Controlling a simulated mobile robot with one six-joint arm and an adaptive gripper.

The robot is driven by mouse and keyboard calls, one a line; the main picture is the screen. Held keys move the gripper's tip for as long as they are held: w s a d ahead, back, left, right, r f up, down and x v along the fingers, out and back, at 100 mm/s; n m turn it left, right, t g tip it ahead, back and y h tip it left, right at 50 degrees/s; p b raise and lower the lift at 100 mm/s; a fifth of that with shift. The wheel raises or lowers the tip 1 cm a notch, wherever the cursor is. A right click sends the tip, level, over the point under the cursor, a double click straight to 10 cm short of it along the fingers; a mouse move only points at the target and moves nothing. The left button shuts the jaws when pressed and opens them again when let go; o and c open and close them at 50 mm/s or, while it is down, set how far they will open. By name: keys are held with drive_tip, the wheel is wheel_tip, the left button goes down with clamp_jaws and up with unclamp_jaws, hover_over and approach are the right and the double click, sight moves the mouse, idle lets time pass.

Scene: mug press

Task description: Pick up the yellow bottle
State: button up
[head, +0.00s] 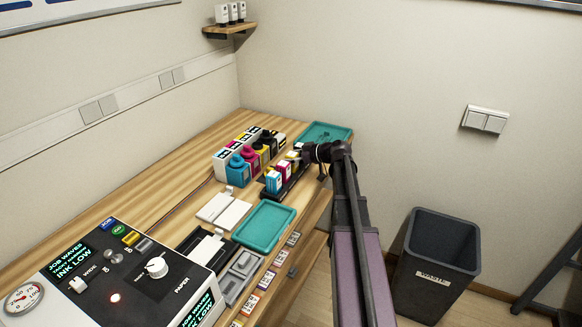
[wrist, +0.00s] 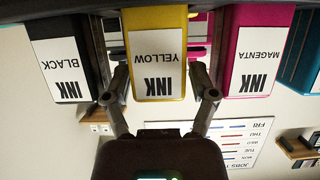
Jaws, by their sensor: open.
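A yellow ink block labelled INK YELLOW (wrist: 158,60) fills the upper middle of the wrist view, upside down. It also shows in the head view (head: 293,156), in the front row of ink blocks. My gripper (wrist: 160,82) is open, with one finger on each side of the yellow block. I cannot tell whether the fingers touch it. In the head view my gripper (head: 304,153) is at the far end of this row.
A black ink block (wrist: 62,58) and a magenta ink block (wrist: 252,55) stand close on either side. Teal trays (head: 264,227) lie on the wooden counter (head: 150,207). A control panel is at front left; a waste bin (head: 440,260) stands on the floor.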

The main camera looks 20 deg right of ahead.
idle(0.3)
clamp_jaws()
drive_tip(key=shift+r, duration=0.15)
wheel_tip(320, 180, up, 10)
drive_tip(key=p, duration=1)
drive_tip(key=shift+s, duration=0.1)
idle(0.9)
